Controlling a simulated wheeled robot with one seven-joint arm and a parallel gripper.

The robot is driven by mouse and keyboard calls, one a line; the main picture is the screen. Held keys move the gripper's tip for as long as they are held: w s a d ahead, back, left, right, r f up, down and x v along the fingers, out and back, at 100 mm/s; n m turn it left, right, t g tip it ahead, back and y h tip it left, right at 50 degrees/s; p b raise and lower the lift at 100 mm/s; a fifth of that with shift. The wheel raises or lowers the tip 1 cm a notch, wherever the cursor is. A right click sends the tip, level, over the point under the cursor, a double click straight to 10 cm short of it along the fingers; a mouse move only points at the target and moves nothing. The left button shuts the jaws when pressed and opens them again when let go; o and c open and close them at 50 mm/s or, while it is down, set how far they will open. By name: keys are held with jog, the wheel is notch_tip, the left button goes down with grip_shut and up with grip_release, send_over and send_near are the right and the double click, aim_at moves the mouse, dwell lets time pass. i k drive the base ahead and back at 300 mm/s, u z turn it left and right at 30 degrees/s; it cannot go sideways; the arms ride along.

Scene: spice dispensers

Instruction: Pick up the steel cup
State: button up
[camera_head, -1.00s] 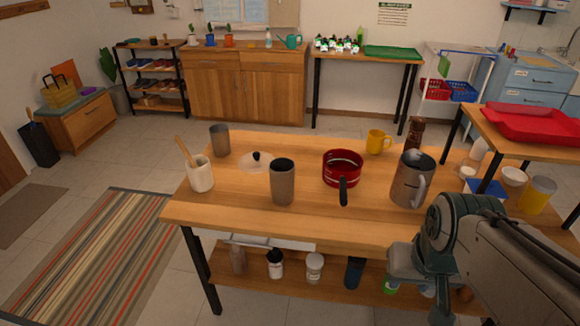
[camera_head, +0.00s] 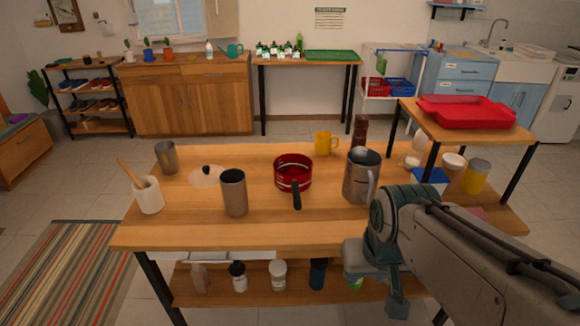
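Two handleless grey metallic cups stand upright on the wooden table. The nearer, taller cup (camera_head: 234,194) is left of the red pot, and the smaller cup (camera_head: 167,158) is at the back left. A steel jug-like vessel with a handle (camera_head: 358,178) stands to the right of the pot. I cannot tell for sure which of these is the steel cup. My gripper (camera_head: 375,285) is at the lower right, in front of the table's front edge and apart from all of them. Its fingers do not show clearly enough to tell whether it is open.
The table (camera_head: 190,227) also holds a red pot (camera_head: 293,175) with its handle toward me, a white utensil crock (camera_head: 149,196), a pale lid (camera_head: 207,177), a yellow mug (camera_head: 326,143) and a brown grinder (camera_head: 360,131). A higher stand with a red tray (camera_head: 465,111) is at right.

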aim_at(233, 180)
jog(key=u, duration=0.25)
jog(key=k, duration=0.45)
jog(key=u, duration=1.4)
jog(key=i, duration=0.8)
jog(key=z, duration=0.5)
jog(key=i, duration=0.8)
jog(key=z, duration=0.6)
